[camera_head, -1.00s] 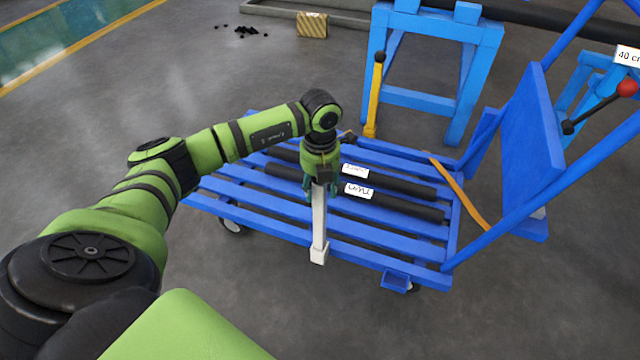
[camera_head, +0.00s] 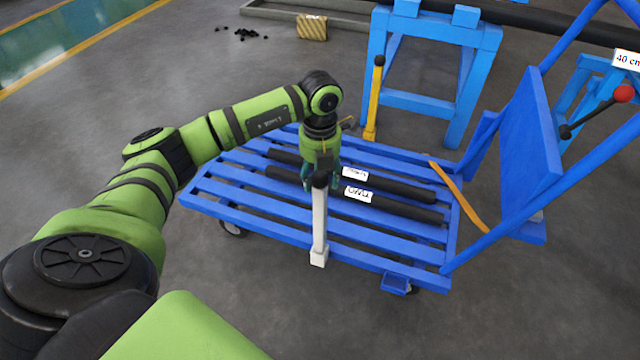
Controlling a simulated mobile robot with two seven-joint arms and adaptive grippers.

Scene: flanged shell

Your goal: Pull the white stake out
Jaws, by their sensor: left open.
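The white stake (camera_head: 319,222) stands upright at the near side of the blue cart, with a dark knob (camera_head: 320,179) on top and a wider white block at its foot. My left gripper (camera_head: 325,185) points down at the top of the stake. Its fingers are apart, close around or just behind the knob; I cannot tell whether they touch it. My right gripper is not in view.
The blue slatted cart (camera_head: 270,226) carries black bars (camera_head: 400,208) with white labels. A yellow stake (camera_head: 374,100) stands beyond the cart by a blue trestle (camera_head: 420,100). An orange strap (camera_head: 458,195) lies at the cart's right. Grey floor is clear in front.

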